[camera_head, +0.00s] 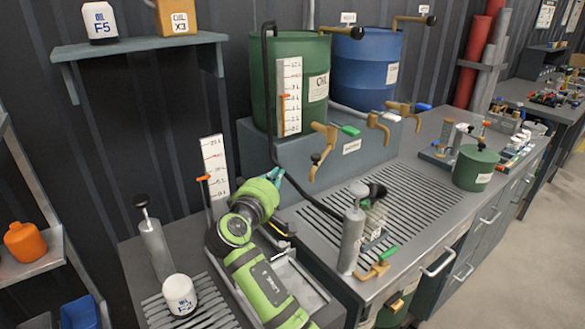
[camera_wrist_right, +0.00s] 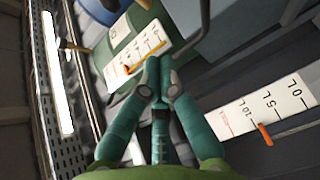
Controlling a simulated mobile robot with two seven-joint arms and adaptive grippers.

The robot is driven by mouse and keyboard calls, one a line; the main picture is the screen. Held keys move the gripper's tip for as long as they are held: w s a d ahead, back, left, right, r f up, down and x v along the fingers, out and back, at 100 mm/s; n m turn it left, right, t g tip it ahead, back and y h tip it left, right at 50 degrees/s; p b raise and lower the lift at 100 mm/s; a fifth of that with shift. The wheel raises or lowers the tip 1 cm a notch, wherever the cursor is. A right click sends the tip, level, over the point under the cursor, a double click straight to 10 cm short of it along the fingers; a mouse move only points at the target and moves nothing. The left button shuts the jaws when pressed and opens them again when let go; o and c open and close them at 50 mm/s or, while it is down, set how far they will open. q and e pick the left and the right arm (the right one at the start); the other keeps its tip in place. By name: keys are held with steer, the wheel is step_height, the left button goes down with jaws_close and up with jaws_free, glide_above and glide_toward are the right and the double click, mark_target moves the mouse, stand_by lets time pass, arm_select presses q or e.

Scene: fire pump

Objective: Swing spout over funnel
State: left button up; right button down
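My right gripper (camera_head: 277,177), with teal fingers, is in front of the blue-grey drum stand, left of the brass spouts. In the right wrist view its fingertips (camera_wrist_right: 157,68) meet, with nothing seen between them. A brass spout with a green handle (camera_head: 322,148) hangs below the green drum. A second brass spout (camera_head: 379,125) is to its right. A dark, funnel-like top (camera_head: 377,192) sits over a clear container on the slatted bench; I cannot tell its exact shape. The spouts are apart from the gripper. My left gripper is not in view.
A grey pump cylinder (camera_head: 352,238) stands at the bench front. A black hose (camera_head: 318,203) runs near the gripper. A white scale board (camera_head: 214,168) stands at left. A green drum (camera_head: 262,70) and a blue drum (camera_head: 365,65) stand behind. The slatted bench right of the container is clear.

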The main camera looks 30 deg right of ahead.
steer(key=a+r, duration=0.1)
steer(key=a+r+m+g+h, duration=0.1)
steer(key=a+g, duration=0.1)
steer(key=a, duration=0.1)
steer(key=shift+s+r+m+h+b, duration=0.3)
steer(key=shift+r+m+b, duration=0.05)
steer(key=shift+r+m, duration=0.05)
steer(key=shift+d, duration=0.1)
steer(key=w+d+f+p, duration=0.1)
steer(key=w+d+p, duration=0.1)
steer(key=d+p, duration=0.4)
steer(key=d, duration=0.5)
steer(key=shift+w+d, duration=0.15)
steer(key=shift+w, duration=0.15)
steer(key=shift+f, duration=0.1)
